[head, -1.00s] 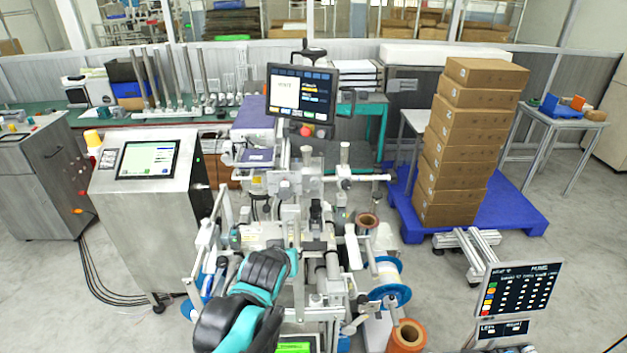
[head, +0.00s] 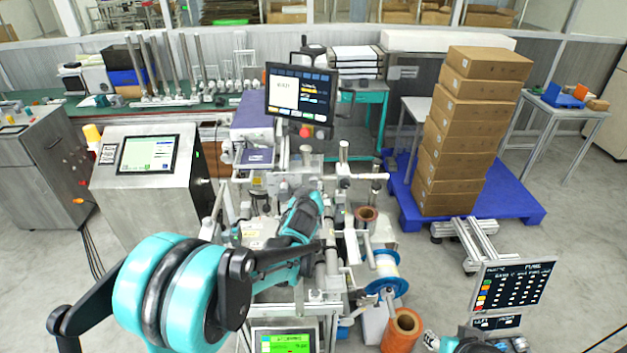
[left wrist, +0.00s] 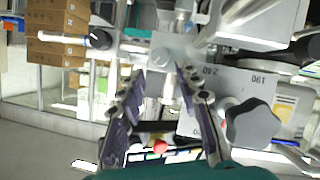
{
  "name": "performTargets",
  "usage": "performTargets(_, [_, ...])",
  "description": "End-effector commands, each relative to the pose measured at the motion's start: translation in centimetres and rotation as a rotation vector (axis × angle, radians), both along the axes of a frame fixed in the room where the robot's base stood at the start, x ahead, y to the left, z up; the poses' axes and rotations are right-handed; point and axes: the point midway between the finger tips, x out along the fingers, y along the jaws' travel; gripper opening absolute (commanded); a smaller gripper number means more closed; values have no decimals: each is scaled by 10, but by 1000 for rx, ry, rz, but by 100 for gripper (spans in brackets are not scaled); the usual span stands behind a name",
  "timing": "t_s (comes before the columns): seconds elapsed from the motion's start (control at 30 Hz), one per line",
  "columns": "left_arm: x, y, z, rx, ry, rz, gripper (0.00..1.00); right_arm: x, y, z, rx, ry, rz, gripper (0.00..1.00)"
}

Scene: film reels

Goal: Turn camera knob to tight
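My left arm reaches forward over the labelling machine in the head view, with its teal wrist (head: 300,218) above the machine's middle. Its fingertips are hard to make out there. In the left wrist view my left gripper (left wrist: 160,85) is open, its two dark fingers spread with nothing held between them. A clear block and metal posts (left wrist: 168,48) lie beyond the fingertips. A dark lobed knob (left wrist: 252,122) shows right of the fingers, and a black-ended knob (left wrist: 98,38) shows at upper left. I cannot tell which is the camera knob.
The machine's monitor (head: 301,92) stands behind the arm. A label reel (head: 383,275) and an orange-brown roll (head: 403,330) sit to the right. A control cabinet (head: 150,185) stands left, and stacked boxes (head: 470,130) stand on a blue pallet (head: 520,205).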

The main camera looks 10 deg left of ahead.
Motion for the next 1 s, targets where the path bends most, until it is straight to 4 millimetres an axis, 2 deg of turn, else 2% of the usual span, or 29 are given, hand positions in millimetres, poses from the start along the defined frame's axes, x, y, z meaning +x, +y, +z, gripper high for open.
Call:
performTargets(0.4, [57, 9, -24, 2, 2, 1, 34, 0, 0, -8, 0, 0, 0, 40])
performTargets(0.53, [65, 10, -26, 1, 2, 1, 34, 0, 0, -8, 0, 0, 0, 40])
performTargets(0.8, [66, 10, -26, 1, 3, 1, 34, 0, 0, -8, 0, 0, 0, 40])
performTargets(0.93, [66, 10, -26, 1, 3, 1, 0, 0, 0, -8, 0, 0, 0, 40])
performTargets(1.0, [66, 10, -26, 2, 3, 0, 0, 0, 0, -8, 0, 0, 0, 40])
